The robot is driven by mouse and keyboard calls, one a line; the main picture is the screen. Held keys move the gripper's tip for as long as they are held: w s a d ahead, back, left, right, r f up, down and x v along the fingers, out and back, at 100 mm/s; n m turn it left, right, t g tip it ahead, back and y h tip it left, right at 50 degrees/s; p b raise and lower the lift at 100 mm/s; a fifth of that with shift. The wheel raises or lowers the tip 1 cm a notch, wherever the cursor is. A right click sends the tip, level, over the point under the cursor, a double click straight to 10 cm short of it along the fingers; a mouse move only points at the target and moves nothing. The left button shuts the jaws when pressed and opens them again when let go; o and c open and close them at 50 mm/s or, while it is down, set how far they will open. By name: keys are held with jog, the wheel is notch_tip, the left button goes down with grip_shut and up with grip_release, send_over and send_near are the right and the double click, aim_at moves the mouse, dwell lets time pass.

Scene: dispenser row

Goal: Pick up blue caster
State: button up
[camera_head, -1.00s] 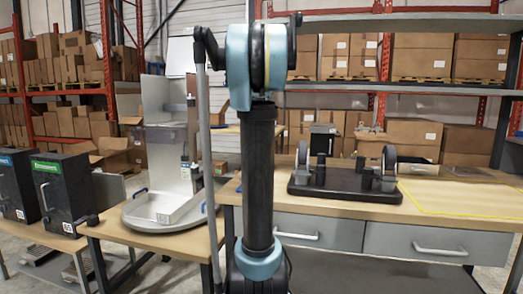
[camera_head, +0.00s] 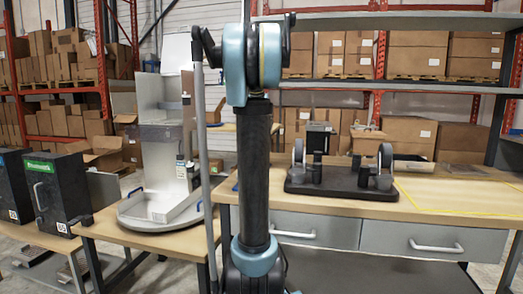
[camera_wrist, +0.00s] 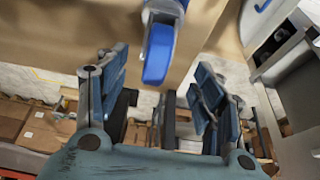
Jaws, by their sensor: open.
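The blue caster (camera_wrist: 158,52) shows in the wrist view at the top centre, a blue wheel under a grey metal mount. It lies beyond and between the open fingers of my gripper (camera_wrist: 162,78), which has blue pads. Nothing is held between the fingers. Whether the wheel touches a finger is not clear, but a gap shows on both sides. In the head view my upright arm fills the middle, and the gripper is not visible there. The caster cannot be made out for certain in that view.
In the head view, a black tray with grey wheels (camera_head: 341,185) stands on the wooden workbench (camera_head: 440,207). The bench's right part is clear.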

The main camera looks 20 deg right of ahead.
jog(key=x, duration=0.4)
jog(key=shift+w+d+f, duration=0.15)
jog(key=shift+w+f, duration=0.05)
jog(key=shift+f, duration=0.1)
jog(key=x, duration=0.4)
jog(key=shift+w+d+r, duration=0.15)
jog(key=shift+w+d, duration=0.15)
jog(key=shift+d, duration=0.05)
jog(key=shift+w+d+f, duration=0.15)
jog(key=shift+w+f, duration=0.05)
jog(key=shift+f, duration=0.5)
jog(key=c, duration=1.4)
jog(key=shift+r, duration=0.15)
